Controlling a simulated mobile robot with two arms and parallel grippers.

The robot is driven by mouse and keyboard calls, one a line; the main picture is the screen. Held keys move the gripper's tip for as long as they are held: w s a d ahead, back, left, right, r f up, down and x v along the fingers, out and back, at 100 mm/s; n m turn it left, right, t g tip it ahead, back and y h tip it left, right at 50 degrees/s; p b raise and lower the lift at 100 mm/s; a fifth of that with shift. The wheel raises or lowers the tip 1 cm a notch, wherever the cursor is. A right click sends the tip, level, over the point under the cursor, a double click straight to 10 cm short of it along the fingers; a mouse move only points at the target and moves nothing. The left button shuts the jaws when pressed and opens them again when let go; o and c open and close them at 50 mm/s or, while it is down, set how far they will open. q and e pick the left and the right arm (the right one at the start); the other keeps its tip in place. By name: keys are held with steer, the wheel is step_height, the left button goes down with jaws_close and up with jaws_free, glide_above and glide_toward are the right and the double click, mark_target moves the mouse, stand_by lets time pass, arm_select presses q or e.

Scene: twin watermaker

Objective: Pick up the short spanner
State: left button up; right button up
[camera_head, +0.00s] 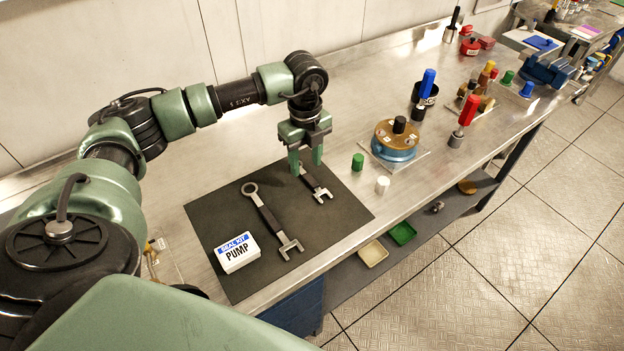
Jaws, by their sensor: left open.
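The short spanner (319,189) lies on the dark mat (345,215) near its right end. It is grey metal with a dark handle, its open-ended jaw toward the front edge. My left gripper (306,168) points down over its rear end, with fingers open on either side of that end. The fingers hide part of it, and I cannot tell whether they touch it. A longer spanner (268,215) lies on the mat to the left, with a ring at one end and an open jaw at the other. My right gripper is not in view.
A white "SEAL KIT PUMP" box (237,253) sits on the mat's left. Small green (358,162) and white (382,185) cylinders stand beside the mat's right edge. A blue round housing with a brown top (396,141) stands further right, near screwdrivers.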

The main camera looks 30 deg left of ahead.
mark_target(311, 180)
arm_select(q)
steer(key=f+p, duration=0.1)
steer(key=d+f, duration=0.1)
steer(key=f, duration=0.1)
steer(key=shift+w+d+f+p, duration=0.1)
steer(key=shift+w+f+p, duration=0.05)
steer(key=shift+f+p, duration=0.2)
steer(key=shift+f, duration=0.6)
jaws_close()
steer(key=shift+r, duration=0.15)
steer(key=shift+w+r, duration=0.1)
steer(key=shift+r, duration=0.5)
step_height(311, 180, up, 19)
steer(key=b, duration=0.4)
steer(key=shift+f, duration=0.15)
